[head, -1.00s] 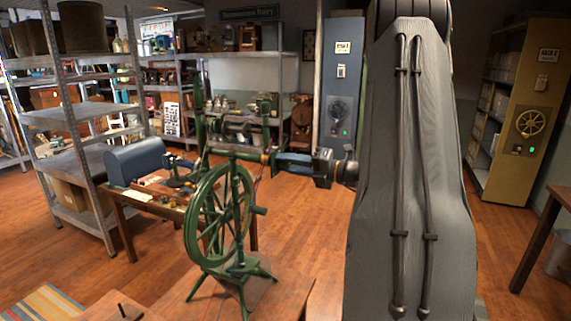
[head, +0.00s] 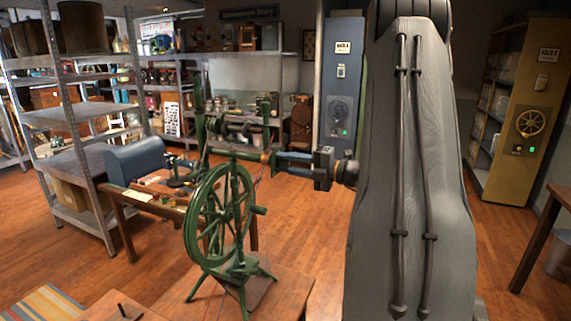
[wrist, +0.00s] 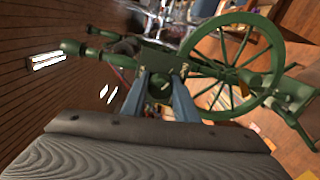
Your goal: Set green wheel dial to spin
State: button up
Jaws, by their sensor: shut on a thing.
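The green spinning wheel (head: 220,215) stands upright on a low wooden table, with its large spoked wheel below and its upper frame above. It also shows in the wrist view (wrist: 272,88), lying sideways in the picture. My gripper (head: 277,159) reaches in from the right at the upper frame. In the wrist view my gripper's (wrist: 162,80) two blue-grey fingers close on a small round green dial (wrist: 160,92) on that frame. The fingers partly hide the dial, and I cannot read any setting on it.
A wooden table (head: 172,205) with a blue domed box (head: 137,162) stands behind the wheel. Metal shelving (head: 82,110) is at the left. A blue cabinet (head: 340,75) and a yellow one (head: 515,120) stand farther back. Open wooden floor lies between.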

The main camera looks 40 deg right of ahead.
jog(key=o, duration=1.1)
jog(key=shift+c, duration=0.2)
jog(key=shift+d, duration=0.1)
jog(key=b+v, duration=0.3)
jog(key=v, duration=0.4)
jog(key=shift+s+d, duration=0.15)
jog(key=shift+s, duration=0.15)
